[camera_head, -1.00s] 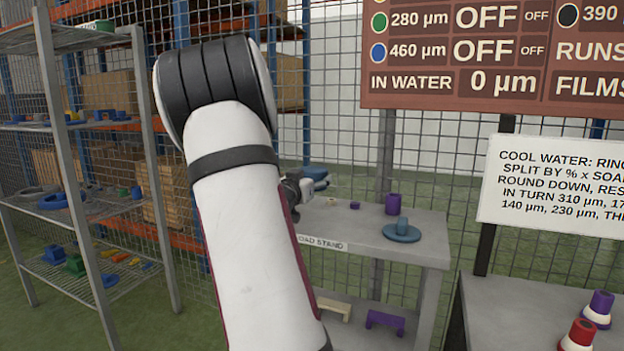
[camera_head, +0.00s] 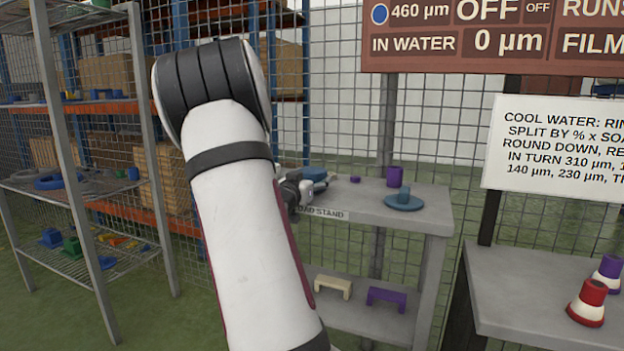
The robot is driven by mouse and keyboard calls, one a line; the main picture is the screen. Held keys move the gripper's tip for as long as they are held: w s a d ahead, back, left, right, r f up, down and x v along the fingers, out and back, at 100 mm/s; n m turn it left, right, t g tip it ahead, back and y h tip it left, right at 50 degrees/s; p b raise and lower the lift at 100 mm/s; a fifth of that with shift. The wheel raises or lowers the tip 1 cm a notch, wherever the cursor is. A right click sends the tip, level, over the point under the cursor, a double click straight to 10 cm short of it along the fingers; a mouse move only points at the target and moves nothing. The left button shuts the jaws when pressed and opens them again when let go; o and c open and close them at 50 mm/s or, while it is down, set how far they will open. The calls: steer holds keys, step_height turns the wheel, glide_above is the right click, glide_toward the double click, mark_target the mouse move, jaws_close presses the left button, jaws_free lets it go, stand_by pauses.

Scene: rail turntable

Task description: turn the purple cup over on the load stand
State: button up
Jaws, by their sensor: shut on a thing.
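The purple cup (camera_head: 395,177) stands on the load stand (camera_head: 365,211), near its back edge; I cannot tell whether its mouth faces up or down. My gripper (camera_head: 306,190) is at the left end of the stand, to the left of the cup and apart from it. My own arm hides much of it. A blue piece (camera_head: 316,174) shows right at the gripper and appears held in it; its full shape and the fingertips are not clear.
A blue disc with an upright knob (camera_head: 404,203) lies in front of the cup. Cream (camera_head: 333,286) and purple (camera_head: 386,298) bridge-shaped pieces sit on the lower shelf. A wire rack (camera_head: 84,230) stands at left.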

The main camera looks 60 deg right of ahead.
steer(key=shift+f+b, duration=0.4)
steer(key=shift+f, duration=0.15)
stand_by(0.6)
steer(key=o, duration=1.4)
steer(key=shift+o, duration=0.2)
steer(key=shift+a, duration=0.15)
steer(key=a, duration=1.1)
steer(key=shift+s+a, duration=0.35)
steer(key=shift+s, duration=0.05)
steer(key=shift+w, duration=0.1)
